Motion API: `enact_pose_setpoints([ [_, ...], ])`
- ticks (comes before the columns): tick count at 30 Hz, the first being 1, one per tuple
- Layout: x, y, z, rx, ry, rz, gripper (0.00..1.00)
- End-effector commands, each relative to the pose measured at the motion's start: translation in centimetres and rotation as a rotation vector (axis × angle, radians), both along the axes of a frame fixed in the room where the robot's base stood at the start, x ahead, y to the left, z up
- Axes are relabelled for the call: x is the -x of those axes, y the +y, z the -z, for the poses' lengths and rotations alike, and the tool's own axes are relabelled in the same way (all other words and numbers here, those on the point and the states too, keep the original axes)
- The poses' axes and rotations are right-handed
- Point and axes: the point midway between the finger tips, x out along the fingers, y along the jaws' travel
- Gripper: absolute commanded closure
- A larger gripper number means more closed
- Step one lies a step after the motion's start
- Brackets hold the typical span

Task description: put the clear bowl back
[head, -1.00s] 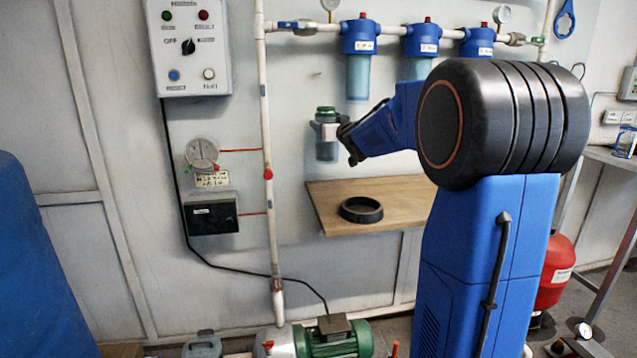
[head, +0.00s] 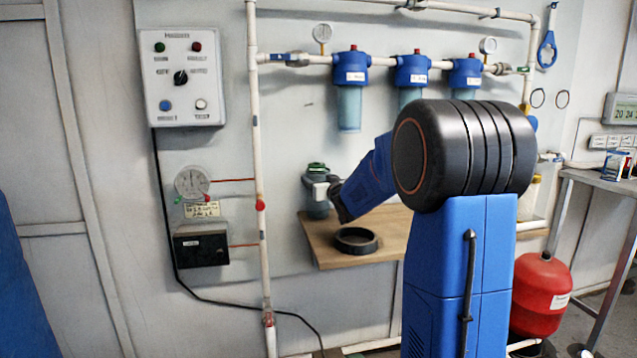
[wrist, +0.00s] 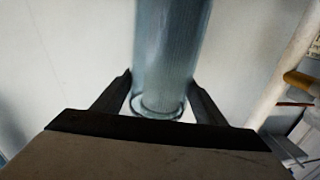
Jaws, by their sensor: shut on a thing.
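Blue filter heads hang on the pipe above: the left one (head: 350,68) and middle one (head: 411,70) carry bowls. The underside of the right one (head: 465,75) is mostly hidden by my arm.
A black ring (head: 357,240) lies on the shelf. A white vertical pipe (head: 257,150) with a red fitting, a gauge (head: 192,182) and a control box (head: 181,77) are to the left. A red tank (head: 541,292) and a metal table (head: 590,178) are at the right.

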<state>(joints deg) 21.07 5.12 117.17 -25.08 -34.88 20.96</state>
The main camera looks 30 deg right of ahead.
Motion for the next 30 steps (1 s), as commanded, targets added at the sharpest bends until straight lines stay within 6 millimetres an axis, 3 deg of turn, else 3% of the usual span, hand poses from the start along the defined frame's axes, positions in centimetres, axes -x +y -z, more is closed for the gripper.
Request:
enact_pose_setpoints([
  [11, 0.0, 0.0, 0.5, -0.001, -0.002, 0.001, 0.88],
  [12, 0.0, 0.0, 0.7, -0.001, 0.0, 0.001, 0.32],
  [14, 0.0, 0.0, 0.6, -0.001, -0.001, 0.001, 0.18],
  [25, 0.0, 0.0, 0.3, 0.0, -0.001, 0.001, 0.16],
  [30, 1.8, 0.2, 0.3, 0.001, -0.002, 0.001, 0.16],
])
